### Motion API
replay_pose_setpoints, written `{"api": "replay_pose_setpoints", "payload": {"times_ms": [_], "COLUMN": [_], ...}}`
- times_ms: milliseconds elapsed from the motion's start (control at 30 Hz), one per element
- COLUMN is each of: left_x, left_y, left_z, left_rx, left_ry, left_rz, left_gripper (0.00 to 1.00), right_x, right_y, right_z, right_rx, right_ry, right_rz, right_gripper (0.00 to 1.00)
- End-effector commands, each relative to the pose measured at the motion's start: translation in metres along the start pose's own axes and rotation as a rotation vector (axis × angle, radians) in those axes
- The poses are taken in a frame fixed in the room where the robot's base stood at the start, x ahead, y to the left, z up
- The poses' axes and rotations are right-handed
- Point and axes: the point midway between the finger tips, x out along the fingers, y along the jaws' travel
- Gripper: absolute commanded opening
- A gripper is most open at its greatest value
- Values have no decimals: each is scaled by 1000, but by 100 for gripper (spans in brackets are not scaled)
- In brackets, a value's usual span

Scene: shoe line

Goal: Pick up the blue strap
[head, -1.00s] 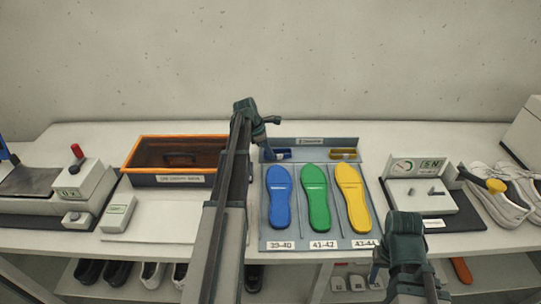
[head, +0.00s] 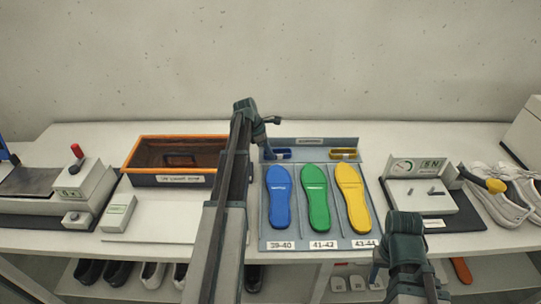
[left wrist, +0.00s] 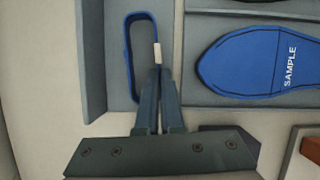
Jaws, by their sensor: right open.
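The blue strap (head: 284,154) lies in the small left compartment at the back of the grey insole tray (head: 262,215). In the left wrist view it is a narrow blue loop (left wrist: 128,55) with a small white tag on its near right side. My left gripper (head: 268,152) reaches down at that compartment. In the left wrist view its fingers (left wrist: 160,74) are close together on the tagged side of the loop. The strap shows no clear gap to the tray floor. My right gripper (head: 377,272) is open, low by the table's front edge, away from the strap.
Blue (head: 279,195), green (head: 315,195) and yellow (head: 352,195) insoles lie in the tray. A yellow strap (head: 344,154) sits in the other back compartment. An orange-rimmed bin (head: 128,160) stands left, a gauge device (head: 420,167) right. The tray's walls rise close beside my left fingers.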

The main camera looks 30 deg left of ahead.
Motion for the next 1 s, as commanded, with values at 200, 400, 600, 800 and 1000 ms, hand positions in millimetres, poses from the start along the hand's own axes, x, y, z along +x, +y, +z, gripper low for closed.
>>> {"api": "replay_pose_setpoints", "payload": {"times_ms": [200,400,600,800,1000], "left_x": [0,-9,-28,-30,-22], "left_y": [0,0,0,-22,-60], "left_z": [0,4,12,29,60], "left_rx": [0,0,0,3,3], "left_ry": [0,0,0,0,0], "left_rz": [0,0,0,-2,-1], "left_gripper": [0,0,0,0,0], "right_x": [-1,-10,-30,-38,-43], "right_y": [0,1,3,4,4], "right_z": [0,1,2,2,2], "right_rx": [0,0,0,0,0], "right_ry": [0,0,0,0,0], "right_rz": [0,0,0,0,0], "right_gripper": [50,50,50,50,50]}}
